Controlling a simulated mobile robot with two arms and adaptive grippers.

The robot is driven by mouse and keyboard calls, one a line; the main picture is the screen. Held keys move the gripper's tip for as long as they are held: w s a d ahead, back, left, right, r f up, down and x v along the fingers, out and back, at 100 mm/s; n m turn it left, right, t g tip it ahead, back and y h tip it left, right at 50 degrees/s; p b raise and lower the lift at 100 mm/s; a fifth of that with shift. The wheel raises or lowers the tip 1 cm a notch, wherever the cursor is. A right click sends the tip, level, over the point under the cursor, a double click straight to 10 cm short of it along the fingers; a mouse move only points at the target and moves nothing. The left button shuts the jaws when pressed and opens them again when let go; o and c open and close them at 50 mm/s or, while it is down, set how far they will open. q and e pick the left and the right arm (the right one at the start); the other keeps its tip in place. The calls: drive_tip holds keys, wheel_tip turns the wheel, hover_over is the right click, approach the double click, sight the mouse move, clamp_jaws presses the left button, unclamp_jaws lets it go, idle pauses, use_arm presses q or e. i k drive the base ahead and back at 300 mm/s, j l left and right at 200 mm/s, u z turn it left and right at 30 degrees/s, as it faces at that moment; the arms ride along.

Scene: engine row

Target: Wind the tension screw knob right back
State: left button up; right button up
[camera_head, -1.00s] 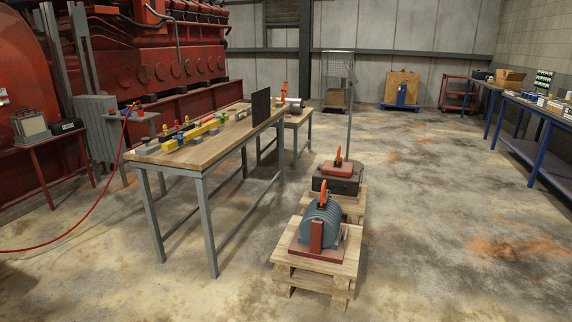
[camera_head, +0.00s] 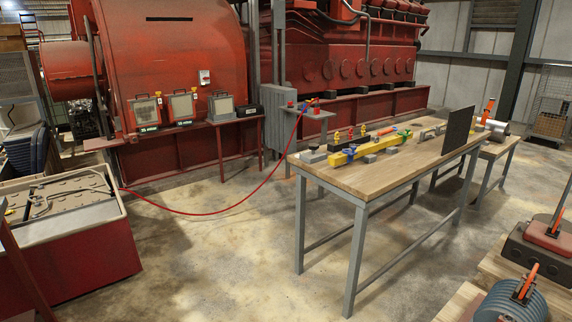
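I cannot make out the tension screw knob for certain at this distance. On the wooden workbench (camera_head: 425,167) lies a yellow bar (camera_head: 362,148) with small blue, red and yellow fittings along it, too small to tell apart. Neither of my grippers is in the head view.
A red hose (camera_head: 215,213) runs from a small grey stand (camera_head: 316,113) across the floor to a red bin (camera_head: 70,240) at left. A dark upright panel (camera_head: 458,131) stands on the bench. A ribbed blue-grey motor (camera_head: 508,303) is at lower right. Floor before the bench is clear.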

sight(313, 145)
drive_tip(key=i+j+u, duration=0.1)
drive_tip(key=i+u, duration=0.6)
drive_tip(key=i, duration=0.2)
